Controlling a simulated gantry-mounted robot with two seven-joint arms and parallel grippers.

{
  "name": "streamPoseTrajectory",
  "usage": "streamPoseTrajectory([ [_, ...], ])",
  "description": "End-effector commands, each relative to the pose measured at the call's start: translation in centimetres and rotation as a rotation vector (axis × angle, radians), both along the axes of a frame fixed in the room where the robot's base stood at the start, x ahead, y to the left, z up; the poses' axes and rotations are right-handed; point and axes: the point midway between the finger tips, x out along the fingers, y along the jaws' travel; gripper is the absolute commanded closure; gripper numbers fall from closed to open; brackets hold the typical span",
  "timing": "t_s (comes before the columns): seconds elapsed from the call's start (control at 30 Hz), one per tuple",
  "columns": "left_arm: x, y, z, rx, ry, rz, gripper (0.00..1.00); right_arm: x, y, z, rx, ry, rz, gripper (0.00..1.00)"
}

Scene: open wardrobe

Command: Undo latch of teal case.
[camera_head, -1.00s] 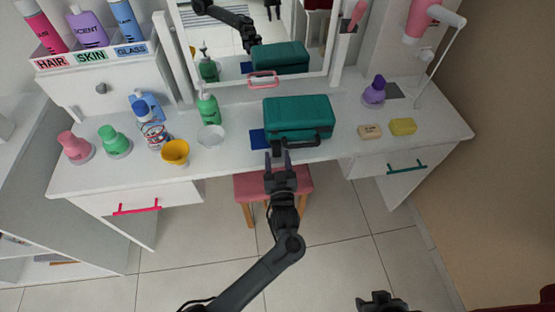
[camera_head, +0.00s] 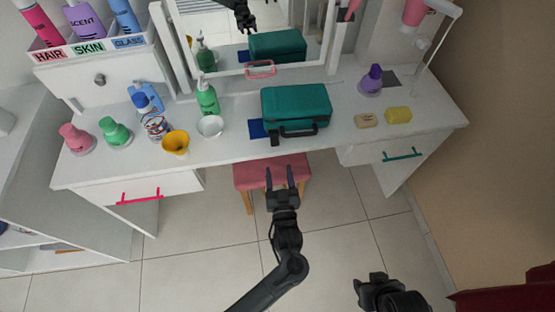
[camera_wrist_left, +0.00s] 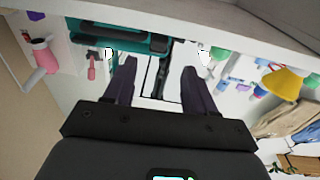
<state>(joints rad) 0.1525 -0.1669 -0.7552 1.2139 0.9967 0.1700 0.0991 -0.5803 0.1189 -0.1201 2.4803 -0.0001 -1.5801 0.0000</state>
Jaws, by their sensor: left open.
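The teal case (camera_head: 296,106) stands closed on the white dressing table, with its black handle (camera_head: 299,131) facing the front edge. A small dark latch piece (camera_head: 275,139) shows at the case's front, left of the handle. My left gripper (camera_head: 280,174) is open and empty, in front of the table edge and apart from the case. In the left wrist view the case (camera_wrist_left: 110,36) shows beyond the spread fingers (camera_wrist_left: 158,67), near the left one. My right gripper (camera_head: 372,280) is low in the head view, away from the table; its fingers are unclear.
A blue flat item (camera_head: 257,129) lies beside the case. A white bowl (camera_head: 210,126), yellow cup (camera_head: 175,143) and green pump bottle (camera_head: 207,97) stand to the left. Soaps (camera_head: 398,115) lie to the right. A pink stool (camera_head: 272,170) is below the table edge.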

Motion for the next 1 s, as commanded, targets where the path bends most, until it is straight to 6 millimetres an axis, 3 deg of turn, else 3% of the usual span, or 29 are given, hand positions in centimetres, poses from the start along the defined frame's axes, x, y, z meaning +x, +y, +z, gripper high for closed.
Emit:
streamPoseTrajectory([
  [0.2, -1.6, -0.4, -0.1, 0.001, 0.001, -0.001, 0.45, 0.0, 0.0, 0.4, -0.001, 0.0, 0.001, 0.57],
  [0.73, -2.0, -0.4, -0.4, 0.001, 0.006, -0.001, 0.45, 0.0, -0.1, 0.4, -0.003, 0.001, 0.001, 0.57],
  [0.87, -3.4, -0.1, -2.0, 0.006, 0.042, 0.0, 0.45, 0.0, -0.1, 0.8, -0.003, 0.001, 0.001, 0.57],
  [1.0, -6.2, 2.1, -5.1, 0.022, 0.115, 0.028, 0.45, 0.0, -0.1, 1.5, -0.003, 0.001, 0.001, 0.57],
])
